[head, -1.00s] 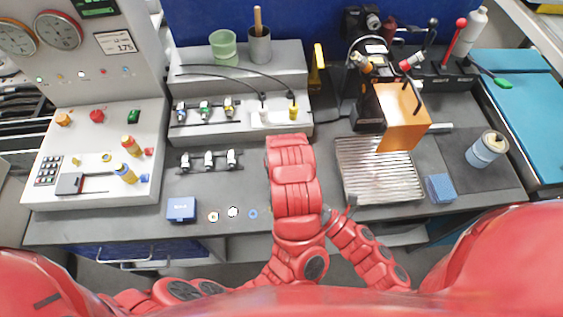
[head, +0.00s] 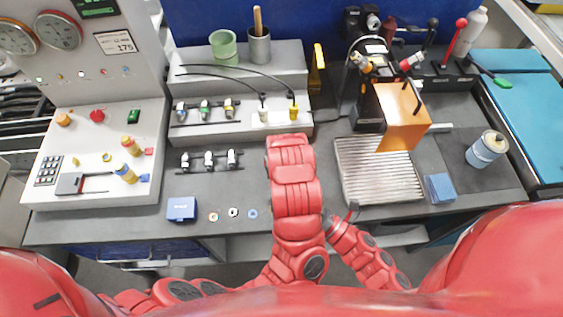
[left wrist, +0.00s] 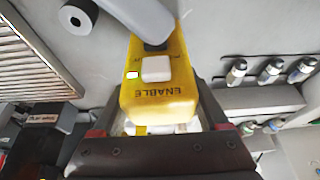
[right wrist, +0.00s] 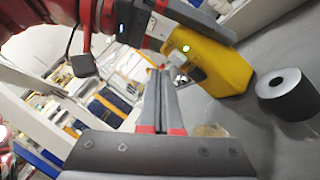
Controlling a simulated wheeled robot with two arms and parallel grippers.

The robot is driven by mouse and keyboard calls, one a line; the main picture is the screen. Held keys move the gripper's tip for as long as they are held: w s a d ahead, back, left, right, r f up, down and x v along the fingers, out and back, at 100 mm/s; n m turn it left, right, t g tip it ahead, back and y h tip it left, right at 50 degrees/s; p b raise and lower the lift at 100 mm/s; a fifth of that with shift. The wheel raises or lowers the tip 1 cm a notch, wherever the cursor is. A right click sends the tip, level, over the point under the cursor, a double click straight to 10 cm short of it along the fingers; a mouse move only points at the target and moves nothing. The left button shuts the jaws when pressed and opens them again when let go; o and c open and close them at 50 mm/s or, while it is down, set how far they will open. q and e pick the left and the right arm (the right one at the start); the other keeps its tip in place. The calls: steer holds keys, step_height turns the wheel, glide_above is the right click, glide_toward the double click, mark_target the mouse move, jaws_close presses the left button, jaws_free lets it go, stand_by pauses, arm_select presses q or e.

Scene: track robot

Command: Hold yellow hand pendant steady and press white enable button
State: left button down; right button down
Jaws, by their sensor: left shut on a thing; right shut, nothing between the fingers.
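The yellow hand pendant (left wrist: 160,75) is in the left wrist view, with ENABLE lettering, a white enable button (left wrist: 156,69) and a lit green lamp (left wrist: 132,75). My left gripper (left wrist: 158,125) is shut on its lower end. A grey rounded part with a dark end lies across its upper end. In the right wrist view the pendant (right wrist: 225,68) is at upper right, with the white button (right wrist: 197,74) partly seen. My right gripper (right wrist: 160,75) is shut and empty, its tips left of the button in the picture; contact cannot be told. In the head view my arms hide the pendant.
In the head view, the ribbed metal plate (head: 378,172), orange guard (head: 402,115), blue block (head: 439,187) and can (head: 487,149) are on the right of the bench. The blue box (head: 181,208) and a row of fittings (head: 209,160) are left of my arms.

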steer(key=shift+s+d, duration=0.1)
steer(key=shift+s, duration=2.9)
